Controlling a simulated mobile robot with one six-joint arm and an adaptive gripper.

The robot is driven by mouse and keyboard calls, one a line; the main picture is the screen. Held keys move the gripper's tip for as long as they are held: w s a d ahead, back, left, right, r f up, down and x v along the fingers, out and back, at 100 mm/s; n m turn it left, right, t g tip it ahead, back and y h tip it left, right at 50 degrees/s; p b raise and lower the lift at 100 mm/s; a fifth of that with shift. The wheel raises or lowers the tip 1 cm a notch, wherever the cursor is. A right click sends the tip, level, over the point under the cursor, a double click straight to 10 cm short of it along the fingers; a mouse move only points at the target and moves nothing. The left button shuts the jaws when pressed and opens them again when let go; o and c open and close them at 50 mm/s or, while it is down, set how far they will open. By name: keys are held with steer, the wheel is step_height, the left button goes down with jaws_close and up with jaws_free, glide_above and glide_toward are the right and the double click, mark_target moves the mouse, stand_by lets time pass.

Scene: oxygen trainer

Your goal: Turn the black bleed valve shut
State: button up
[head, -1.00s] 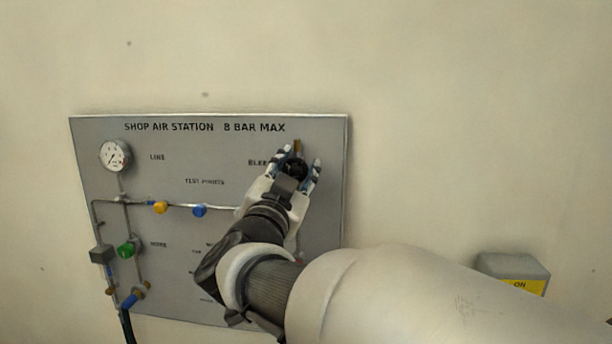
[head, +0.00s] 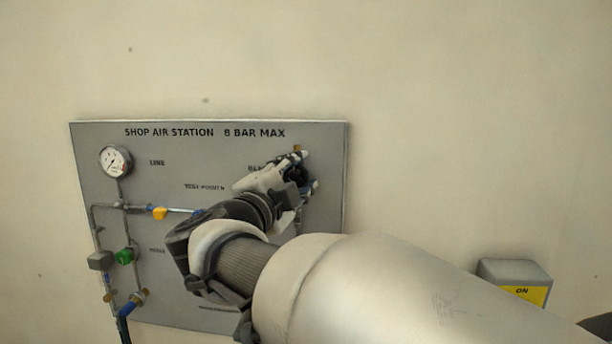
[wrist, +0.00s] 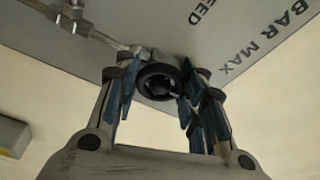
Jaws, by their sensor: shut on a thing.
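The black bleed valve (wrist: 160,82) is a round dark knob on the end of a metal pipe, between my fingers in the wrist view. My gripper (wrist: 158,88) is shut on it, with blue-padded fingers at its two sides. In the head view my gripper (head: 304,172) is at the upper right of the grey panel (head: 325,230). There the gripper hides most of the knob and part of the bleed label. A small brass part (head: 297,148) shows just above the fingers.
The panel's left side carries a gauge (head: 115,161), a yellow knob (head: 160,213), a green knob (head: 125,256) and a blue handle (head: 129,306). A grey box with a yellow ON label (head: 525,294) is at the lower right.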

steer(key=shift+r+m, duration=0.1)
steer(key=shift+m, duration=0.4)
steer(key=o, duration=1.1)
steer(key=v, duration=1.2)
steer(key=shift+w, duration=0.1)
